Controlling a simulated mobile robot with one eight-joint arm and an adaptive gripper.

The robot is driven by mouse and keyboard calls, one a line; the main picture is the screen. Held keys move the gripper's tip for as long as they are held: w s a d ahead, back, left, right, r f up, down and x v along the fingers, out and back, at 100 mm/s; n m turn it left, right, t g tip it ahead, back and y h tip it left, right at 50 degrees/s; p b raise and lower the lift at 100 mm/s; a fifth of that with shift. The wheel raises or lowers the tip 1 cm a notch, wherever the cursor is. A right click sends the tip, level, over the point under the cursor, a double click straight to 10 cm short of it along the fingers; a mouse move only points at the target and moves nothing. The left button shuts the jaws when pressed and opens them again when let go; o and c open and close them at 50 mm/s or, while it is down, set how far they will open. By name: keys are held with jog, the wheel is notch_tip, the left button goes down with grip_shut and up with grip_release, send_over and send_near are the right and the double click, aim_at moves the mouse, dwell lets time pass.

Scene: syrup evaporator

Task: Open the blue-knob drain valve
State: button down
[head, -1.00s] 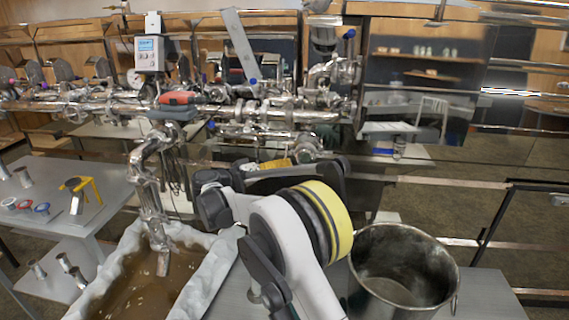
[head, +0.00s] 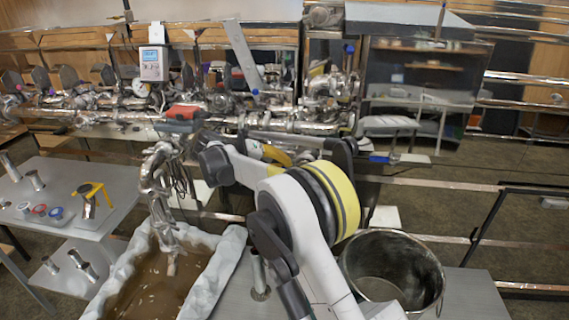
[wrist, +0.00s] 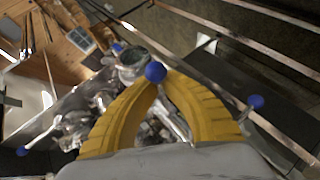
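Several blue knobs show on the steel pipework, and I cannot tell which belongs to the drain valve. In the wrist view one round blue knob (wrist: 155,72) is right at the tips of my gripper's yellow fingers (wrist: 157,82). The fingers curve close together there; whether they grip the knob is unclear. Another blue knob (wrist: 255,101) on a thin lever is right of the fingers, and a third (wrist: 22,151) is at the far left. In the head view my arm largely hides my gripper against the pipes. A blue knob (head: 256,93) sits on the pipework above it.
A steel bucket (head: 352,265) stands at the front right. A white-rimmed trough (head: 222,272) of brown liquid lies below a spout at the left. A grey side table (head: 125,190) holds small cups and a yellow item. Rails run behind.

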jog(key=shift+r, duration=0.1)
dwell(0.4)
jog(key=c, duration=1.5)
grip_release()
jog(key=shift+d, duration=0.1)
jog(key=shift+c, duration=0.2)
jog(key=v, duration=1.2)
jog(key=shift+r, duration=0.1)
